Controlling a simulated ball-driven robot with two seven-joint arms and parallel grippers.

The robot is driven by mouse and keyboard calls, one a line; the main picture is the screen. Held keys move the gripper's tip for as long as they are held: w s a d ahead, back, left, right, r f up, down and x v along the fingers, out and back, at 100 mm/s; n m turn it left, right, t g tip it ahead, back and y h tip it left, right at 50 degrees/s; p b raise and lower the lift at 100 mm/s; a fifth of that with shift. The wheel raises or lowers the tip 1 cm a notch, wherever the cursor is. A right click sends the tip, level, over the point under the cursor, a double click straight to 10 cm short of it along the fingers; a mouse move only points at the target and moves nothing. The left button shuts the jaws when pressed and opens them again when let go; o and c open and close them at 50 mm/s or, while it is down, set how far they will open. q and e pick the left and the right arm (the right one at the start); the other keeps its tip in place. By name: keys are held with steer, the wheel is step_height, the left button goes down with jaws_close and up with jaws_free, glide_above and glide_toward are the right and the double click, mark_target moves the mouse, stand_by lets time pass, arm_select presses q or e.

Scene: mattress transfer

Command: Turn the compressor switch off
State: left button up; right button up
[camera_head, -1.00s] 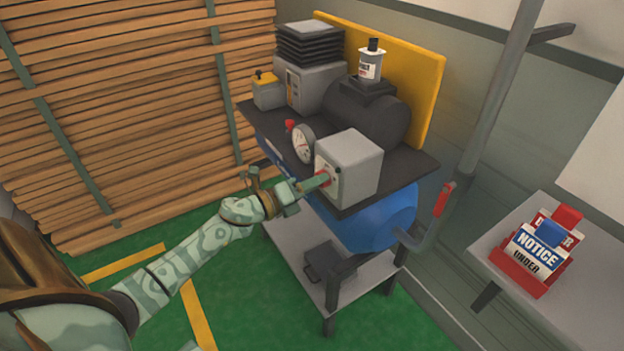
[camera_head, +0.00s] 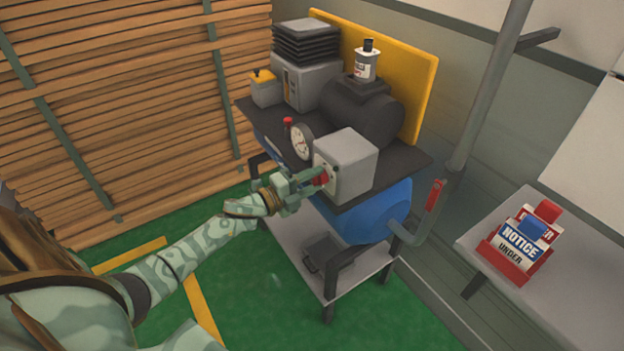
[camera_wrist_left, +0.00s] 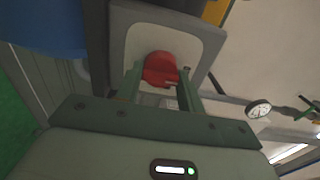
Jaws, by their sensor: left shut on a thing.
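The compressor (camera_head: 362,112) stands on a cart, with a blue tank (camera_head: 372,215) below its dark top plate. A grey switch box (camera_head: 350,160) sits at the near end of the plate. Its red switch knob (camera_wrist_left: 160,70) is on the face towards my arm. My left gripper (camera_head: 316,180) reaches that face and is shut on the red knob, one finger on each side of it in the left wrist view. The knob is partly hidden by the fingers in the head view, and I cannot tell its exact setting. My right gripper is not in view.
A pressure gauge (camera_head: 301,142) and a small red knob stand beside the box. A red pipe valve handle (camera_head: 435,194) is to the right. A side table (camera_head: 540,285) holds NOTICE tags in a red holder (camera_head: 500,263).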

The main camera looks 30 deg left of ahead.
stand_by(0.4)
arm_select(q)
steer(key=o, duration=1)
steer(key=shift+s+a, duration=0.1)
steer(key=p+v, duration=0.1)
steer(key=v, duration=1.5)
